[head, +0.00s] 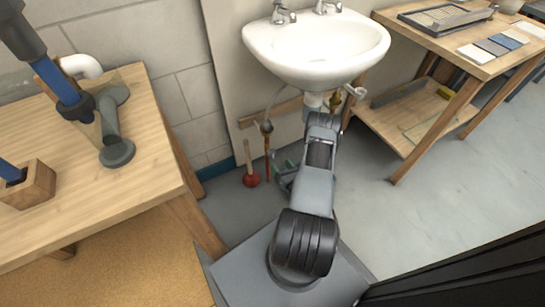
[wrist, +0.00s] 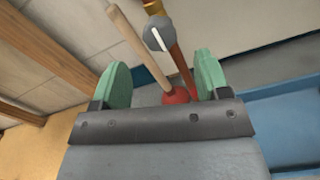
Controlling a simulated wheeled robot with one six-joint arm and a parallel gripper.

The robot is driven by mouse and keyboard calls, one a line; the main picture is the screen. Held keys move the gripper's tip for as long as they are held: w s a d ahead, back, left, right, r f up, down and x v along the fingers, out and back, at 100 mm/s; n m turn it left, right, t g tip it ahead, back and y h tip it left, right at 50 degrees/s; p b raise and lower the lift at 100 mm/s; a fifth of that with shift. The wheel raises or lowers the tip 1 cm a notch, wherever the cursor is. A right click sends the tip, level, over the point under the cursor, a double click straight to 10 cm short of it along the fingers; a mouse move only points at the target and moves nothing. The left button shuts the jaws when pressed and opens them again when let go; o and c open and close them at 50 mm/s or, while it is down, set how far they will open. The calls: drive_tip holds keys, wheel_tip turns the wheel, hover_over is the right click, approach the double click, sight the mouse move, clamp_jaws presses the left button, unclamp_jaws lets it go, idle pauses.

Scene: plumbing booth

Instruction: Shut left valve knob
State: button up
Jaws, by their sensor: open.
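The left valve knob (head: 267,126) is a small grey knob on a copper pipe under the left side of the sink. In the wrist view the knob (wrist: 158,36) is round and grey with a white line on its face, tilted a little from upright. My gripper (wrist: 162,80) is open, with green finger pads on either side. The knob appears beyond the fingertips, between their lines, and apart from them. In the head view my gripper (head: 283,176) is low under the sink, below and right of the knob, partly hidden by my arm.
A red plunger (head: 250,179) with a wooden handle stands close to the pipe; its cup (wrist: 176,96) shows between my fingers. The white sink (head: 317,50) hangs above my arm. A brass valve (head: 337,101) is to the right. Wooden tables stand at left and right.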

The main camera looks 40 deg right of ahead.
sight(273, 155)
drive_tip(key=w, duration=0.2)
drive_tip(key=w+b, duration=0.1)
drive_tip(key=w, duration=0.2)
drive_tip(key=w+d, duration=0.1)
drive_tip(key=w, duration=0.1)
drive_tip(key=shift+w+b, duration=0.15)
drive_tip(key=shift+b, duration=0.15)
drive_tip(key=c, duration=0.9)
